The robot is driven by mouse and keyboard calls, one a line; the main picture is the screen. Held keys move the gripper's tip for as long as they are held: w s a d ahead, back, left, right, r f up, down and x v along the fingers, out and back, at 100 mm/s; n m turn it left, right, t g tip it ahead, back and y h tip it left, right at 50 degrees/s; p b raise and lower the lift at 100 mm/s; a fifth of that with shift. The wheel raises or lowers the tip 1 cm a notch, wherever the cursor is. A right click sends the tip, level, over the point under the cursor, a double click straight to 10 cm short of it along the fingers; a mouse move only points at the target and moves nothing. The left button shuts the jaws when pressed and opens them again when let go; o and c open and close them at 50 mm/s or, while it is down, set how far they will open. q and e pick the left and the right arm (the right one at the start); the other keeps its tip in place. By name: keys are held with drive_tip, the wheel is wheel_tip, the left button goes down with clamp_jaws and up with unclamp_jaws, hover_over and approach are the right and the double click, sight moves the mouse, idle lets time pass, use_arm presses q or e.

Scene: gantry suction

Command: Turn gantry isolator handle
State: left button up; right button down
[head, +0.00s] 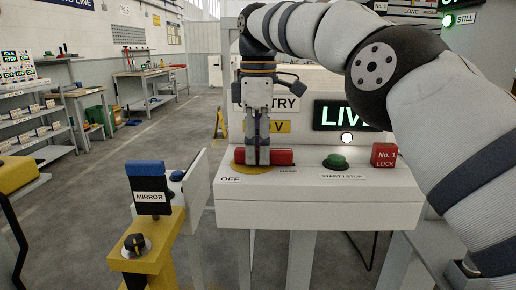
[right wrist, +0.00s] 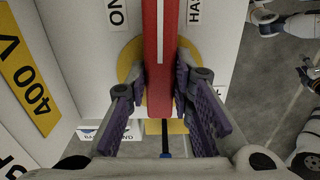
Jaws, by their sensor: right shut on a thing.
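The isolator handle is a red bar (head: 283,157) on a yellow disc (head: 241,168), on the white console top. In the head view it lies crosswise, its long end toward the right near the HASP label. The OFF label (head: 230,180) is at the disc's front left. My right gripper (head: 263,158) points down and is shut on the handle. In the right wrist view, the purple-padded fingers (right wrist: 160,82) press both sides of the red bar (right wrist: 158,55), and the yellow disc (right wrist: 130,62) shows beneath. My left gripper is not in view.
A green START/STOP button (head: 335,161) and a red No. 1 lock (head: 384,155) stand right of the handle. The display (head: 345,115) behind reads LIVE. A yellow MIRROR stand (head: 160,245) is front left. Open floor (head: 130,180) lies beyond.

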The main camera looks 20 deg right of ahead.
drive_tip(key=shift+n, duration=0.3)
idle(0.4)
drive_tip(key=c, duration=1.4)
unclamp_jaws()
